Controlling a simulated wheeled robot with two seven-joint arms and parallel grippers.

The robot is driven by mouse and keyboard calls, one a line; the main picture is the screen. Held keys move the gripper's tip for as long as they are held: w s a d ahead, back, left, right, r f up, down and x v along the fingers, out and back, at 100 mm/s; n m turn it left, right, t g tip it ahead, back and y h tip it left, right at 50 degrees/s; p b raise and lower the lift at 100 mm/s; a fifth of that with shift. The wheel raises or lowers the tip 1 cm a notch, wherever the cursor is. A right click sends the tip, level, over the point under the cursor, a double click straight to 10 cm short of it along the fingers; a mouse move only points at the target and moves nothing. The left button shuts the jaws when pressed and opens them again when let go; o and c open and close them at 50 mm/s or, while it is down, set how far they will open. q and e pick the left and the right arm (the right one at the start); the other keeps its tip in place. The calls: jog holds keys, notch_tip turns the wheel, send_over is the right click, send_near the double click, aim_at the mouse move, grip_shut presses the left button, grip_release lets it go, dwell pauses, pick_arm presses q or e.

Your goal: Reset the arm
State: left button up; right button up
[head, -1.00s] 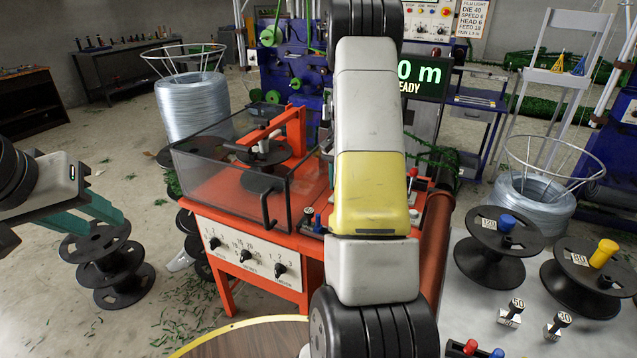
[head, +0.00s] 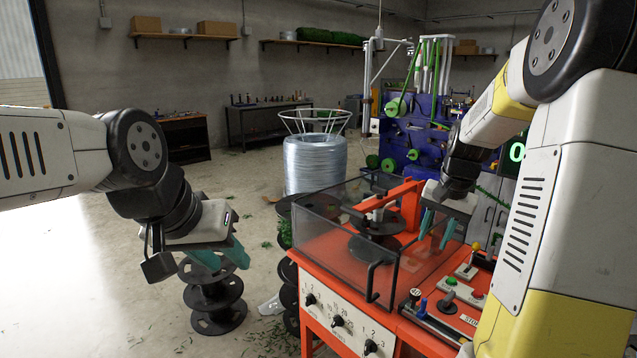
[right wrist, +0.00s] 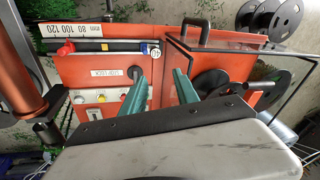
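My left gripper (head: 226,262) hangs at the left of the head view, its two teal fingers apart and nothing seen between them. It is in front of a stack of black spools (head: 213,300). My right gripper (head: 437,231) is over the orange machine (head: 318,278), just right of its clear guard box (head: 330,245). Its teal fingers are apart and empty; they also show in the right wrist view (right wrist: 160,82), pointing at the machine's control panel (right wrist: 108,97). The right arm's large links fill the right of the head view.
A wire coil (head: 315,165) in a wire-frame holder stands behind the machine. A blue machine (head: 425,140) with green wheels is at the back. Shelves and dark benches line the back wall. Open concrete floor (head: 110,270) lies at the left.

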jog(key=s+a+r+n+t, duration=0.2)
jog(key=s+a+r+n, duration=0.1)
jog(key=s+a, duration=0.4)
jog(key=s+a+r+n+t+y, duration=0.1)
jog(key=s+a+r+n, duration=0.3)
jog(key=s, duration=1)
jog(key=a+r, duration=0.1)
jog(key=a, duration=0.1)
jog(key=shift+a+r+t, duration=0.35)
jog(key=shift+a+t, duration=0.05)
